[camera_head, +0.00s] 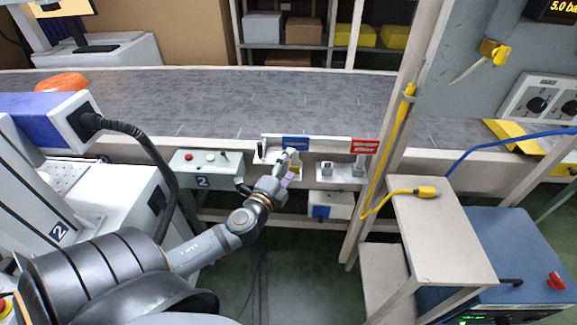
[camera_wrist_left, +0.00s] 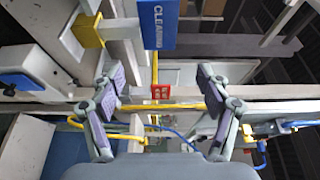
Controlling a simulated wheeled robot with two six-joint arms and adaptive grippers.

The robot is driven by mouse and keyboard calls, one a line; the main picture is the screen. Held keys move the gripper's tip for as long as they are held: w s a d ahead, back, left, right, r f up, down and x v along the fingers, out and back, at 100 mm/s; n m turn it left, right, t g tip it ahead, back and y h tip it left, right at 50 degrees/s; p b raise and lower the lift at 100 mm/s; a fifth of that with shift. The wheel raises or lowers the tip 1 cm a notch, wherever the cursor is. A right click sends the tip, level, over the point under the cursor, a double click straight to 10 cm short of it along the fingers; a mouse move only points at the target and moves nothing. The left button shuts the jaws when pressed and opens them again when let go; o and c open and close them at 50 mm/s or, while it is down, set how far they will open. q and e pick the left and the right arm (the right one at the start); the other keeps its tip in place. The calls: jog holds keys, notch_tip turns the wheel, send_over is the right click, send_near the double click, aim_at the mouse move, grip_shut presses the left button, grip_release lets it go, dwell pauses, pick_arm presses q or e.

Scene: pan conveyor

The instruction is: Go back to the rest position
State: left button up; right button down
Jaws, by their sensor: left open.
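My left gripper (camera_head: 288,166) is at the end of my left arm, close in front of a white holder panel with a blue label (camera_head: 296,143) and a red label (camera_head: 365,146). In the left wrist view the left gripper (camera_wrist_left: 162,88) has its two fingers spread apart, with nothing held between them. A blue "CLEANING" sign (camera_wrist_left: 155,22) is above the fingertips there. A small red block (camera_wrist_left: 161,91) shows in the gap, seemingly farther back. I cannot tell whether the gripper touches the holder. My right gripper is not in view.
A grey conveyor belt (camera_head: 240,100) runs behind the holder, with an orange round object (camera_head: 62,83) on its left. A control box (camera_head: 200,160) stands left of my gripper. A post with a yellow cable (camera_head: 385,150) and a shelf stand (camera_head: 440,215) are on the right.

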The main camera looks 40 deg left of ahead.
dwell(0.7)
pick_arm(q)
jog(key=s+a+f+n+g+p, duration=0.2)
jog(key=s+a+f+n+g, duration=0.1)
jog(key=f, duration=0.7)
jog(key=s+a+f+n+g+y+p, duration=0.1)
jog(key=s+a+f+n+g, duration=0.2)
jog(key=f, duration=0.7)
jog(key=s+a+f+n+g+p, duration=0.2)
jog(key=s+a+f+g, duration=0.15)
jog(key=f, duration=0.65)
jog(key=s+d+f+n+g+h+p, duration=0.1)
jog(key=s+d+f, duration=0.3)
jog(key=s, duration=0.6)
jog(key=s+d+f+n+g+h+p, duration=0.1)
jog(key=s+d+f+n+g, duration=0.2)
jog(key=s+f, duration=0.5)
jog(key=s+d+f+n+g+p, duration=0.1)
jog(key=s+d+f+n+g, duration=0.2)
jog(key=s+d+f, duration=0.4)
jog(key=s+n, duration=0.1)
jog(key=s, duration=0.4)
jog(key=shift+h, duration=0.4)
jog(key=shift+d, duration=0.1)
